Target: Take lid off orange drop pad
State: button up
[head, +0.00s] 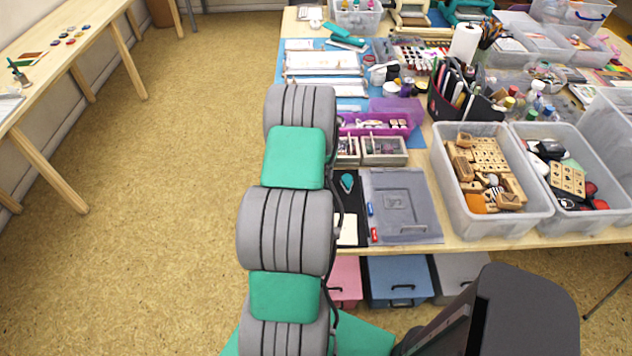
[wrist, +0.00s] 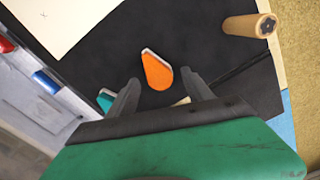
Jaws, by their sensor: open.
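The orange drop pad (wrist: 158,73) lies on a black mat (wrist: 205,52) in the wrist view, its narrow end up and left with a white edge showing there. I cannot make out the seam between its lid and base. My gripper (wrist: 162,85) is open and empty, its two dark fingers on either side of the pad's lower end in the picture. I cannot tell the height of the fingers above it. In the head view my arm hides the orange pad and my gripper.
A teal drop pad (wrist: 105,100) lies close by my left finger; it also shows in the head view (head: 347,182).

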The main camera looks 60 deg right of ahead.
grip_shut()
dwell(0.5)
jog(key=shift+r, duration=0.15)
